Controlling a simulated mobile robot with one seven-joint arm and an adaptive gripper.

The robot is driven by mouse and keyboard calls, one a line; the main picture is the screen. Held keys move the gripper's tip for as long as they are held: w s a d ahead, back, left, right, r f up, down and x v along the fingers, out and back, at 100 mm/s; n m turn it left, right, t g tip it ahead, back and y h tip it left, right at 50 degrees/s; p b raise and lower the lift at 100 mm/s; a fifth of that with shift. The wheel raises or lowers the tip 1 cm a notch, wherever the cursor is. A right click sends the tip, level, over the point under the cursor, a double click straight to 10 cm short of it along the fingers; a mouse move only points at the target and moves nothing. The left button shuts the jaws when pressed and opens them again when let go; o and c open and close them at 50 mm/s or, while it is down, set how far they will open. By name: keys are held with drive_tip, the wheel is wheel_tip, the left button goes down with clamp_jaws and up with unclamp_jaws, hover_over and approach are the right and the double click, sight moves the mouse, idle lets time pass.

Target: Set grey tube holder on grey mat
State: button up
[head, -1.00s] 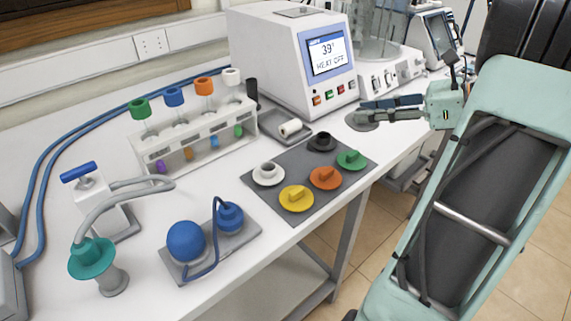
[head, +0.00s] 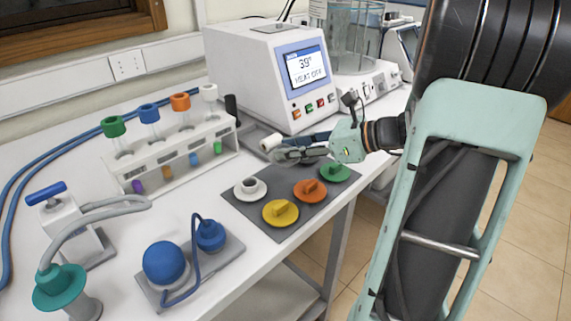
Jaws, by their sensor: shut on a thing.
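My gripper (head: 288,155) is shut on a grey, rounded thing (head: 283,155), which looks like the grey tube holder; the fingers cover much of it. It is over the far left part of the grey mat (head: 252,212); whether it touches the mat cannot be told. On the mat stand a white cup-like piece (head: 251,188), a yellow disc (head: 280,213), an orange disc (head: 310,190) and a green disc (head: 335,172). The black disc's place is hidden behind my gripper.
A white roll (head: 270,142) lies just beyond my fingertips. A tube rack (head: 180,160) stands to the left, and a heater box (head: 262,75) stands behind. A blue bulb (head: 165,262) with a hose is in front. The table's front edge runs close to the mat.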

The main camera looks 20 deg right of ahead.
sight(295, 161)
drive_tip(key=f, duration=0.3)
drive_tip(key=a+f+b, duration=0.1)
drive_tip(key=shift+w+f, duration=0.15)
drive_tip(key=shift+w, duration=0.2)
drive_tip(key=shift+f, duration=0.1)
drive_tip(key=o, duration=1.1)
drive_tip(key=shift+o, duration=0.2)
drive_tip(key=shift+r, duration=0.2)
drive_tip(key=p+v, duration=0.2)
drive_tip(key=v, duration=1)
